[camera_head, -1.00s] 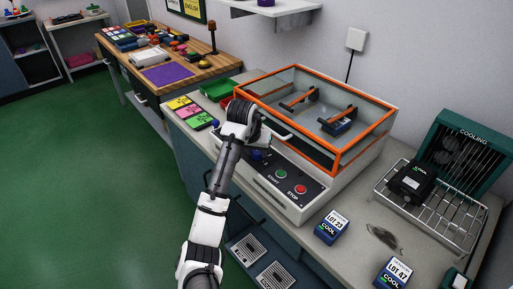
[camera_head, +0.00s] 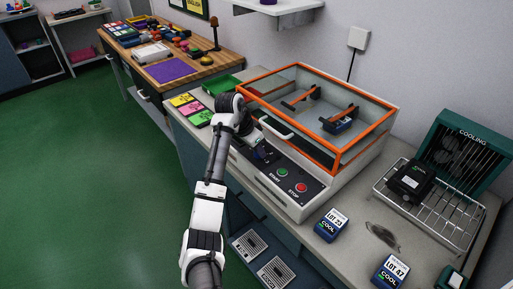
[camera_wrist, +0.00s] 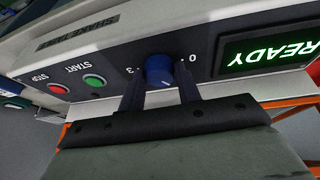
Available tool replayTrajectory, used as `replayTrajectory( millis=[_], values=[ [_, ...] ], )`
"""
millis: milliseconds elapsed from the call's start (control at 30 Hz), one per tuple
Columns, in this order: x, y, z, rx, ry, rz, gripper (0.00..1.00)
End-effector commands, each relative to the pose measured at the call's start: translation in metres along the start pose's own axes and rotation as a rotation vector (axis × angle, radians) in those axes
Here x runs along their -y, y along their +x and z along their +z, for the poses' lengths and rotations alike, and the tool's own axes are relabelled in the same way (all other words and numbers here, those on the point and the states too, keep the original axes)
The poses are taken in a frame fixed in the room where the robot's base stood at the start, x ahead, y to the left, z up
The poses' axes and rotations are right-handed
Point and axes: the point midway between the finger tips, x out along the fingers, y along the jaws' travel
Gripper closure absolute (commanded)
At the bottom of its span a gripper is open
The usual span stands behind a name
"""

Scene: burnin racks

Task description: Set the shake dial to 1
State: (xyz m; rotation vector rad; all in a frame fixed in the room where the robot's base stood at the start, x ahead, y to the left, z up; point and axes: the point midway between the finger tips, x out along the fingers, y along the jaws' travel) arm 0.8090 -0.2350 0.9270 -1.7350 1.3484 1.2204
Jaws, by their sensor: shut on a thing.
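The shake dial (camera_wrist: 159,68) is a round blue knob on the dark front panel of the shaker. In the wrist view, "3" is printed left of it and "0" right of it; the view is upside down. A pale mark shows on the knob's near side, but I cannot read which number it points to. My gripper (camera_wrist: 161,80) is shut on the dial, with one dark finger on each side. In the head view my gripper (camera_head: 262,154) is at the panel's left part, and the arm largely hides the dial.
A green START button (camera_wrist: 95,82) and red STOP button (camera_wrist: 58,88) sit beside the dial. A display (camera_wrist: 270,55) reads READY. The orange-framed clear lid (camera_head: 330,105) is above the panel. Labelled blue packs (camera_head: 331,225) lie on the bench at right.

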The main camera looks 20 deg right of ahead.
Motion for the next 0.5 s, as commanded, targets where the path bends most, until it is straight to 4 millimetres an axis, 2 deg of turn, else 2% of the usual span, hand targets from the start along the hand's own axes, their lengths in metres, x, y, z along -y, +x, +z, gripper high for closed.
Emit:
replayTrajectory(
  millis=[467, 500],
  values=[
    [-0.0004, 0.0001, -0.0001, 0.002, 0.011, 0.005, 0.89],
    [-0.0004, 0.0001, -0.0001, 0.002, 0.011, 0.005, 0.61]
  ],
)
